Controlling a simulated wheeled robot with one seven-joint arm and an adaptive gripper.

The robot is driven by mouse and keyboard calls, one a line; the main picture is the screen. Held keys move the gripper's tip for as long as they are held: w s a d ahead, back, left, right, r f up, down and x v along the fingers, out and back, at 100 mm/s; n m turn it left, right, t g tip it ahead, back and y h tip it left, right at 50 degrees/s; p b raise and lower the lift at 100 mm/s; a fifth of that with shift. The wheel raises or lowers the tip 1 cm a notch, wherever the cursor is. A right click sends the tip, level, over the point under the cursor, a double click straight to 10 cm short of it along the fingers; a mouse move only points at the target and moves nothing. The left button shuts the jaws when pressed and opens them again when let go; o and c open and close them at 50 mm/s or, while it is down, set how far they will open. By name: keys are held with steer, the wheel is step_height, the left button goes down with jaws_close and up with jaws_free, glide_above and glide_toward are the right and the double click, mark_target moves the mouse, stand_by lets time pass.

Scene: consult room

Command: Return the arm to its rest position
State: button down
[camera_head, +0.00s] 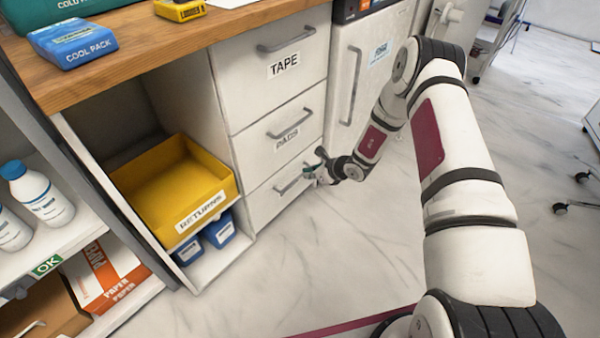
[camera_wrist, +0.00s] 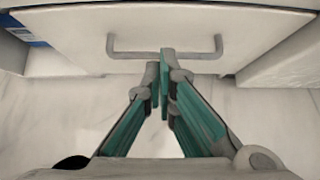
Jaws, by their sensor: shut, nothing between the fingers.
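My arm (camera_head: 460,165) is white with dark joints and reaches out and down toward the lower drawers in the head view. My gripper (camera_head: 318,158) is near the handle of the bottom drawer (camera_head: 265,205). In the wrist view my gripper (camera_wrist: 165,65) shows its green fingers together, with nothing between them. The fingertips overlap the grey drawer handle (camera_wrist: 125,54) in that view; I cannot tell whether they touch it. The drawer front (camera_wrist: 250,30) fills the upper part of the wrist view and looks closed in the head view.
Left of the drawers, a yellow RETURNS bin (camera_head: 170,190) stands above blue boxes (camera_head: 218,230). The wooden counter (camera_head: 190,40) holds a blue cool pack (camera_head: 72,43). White bottles (camera_head: 42,195) stand on the left shelf. The marble floor (camera_head: 330,260) is clear in front of the drawers.

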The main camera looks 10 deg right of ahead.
steer(key=p+v, duration=0.1)
steer(key=v, duration=0.5)
steer(key=shift+s+f+p, duration=0.1)
steer(key=shift+p, duration=0.25)
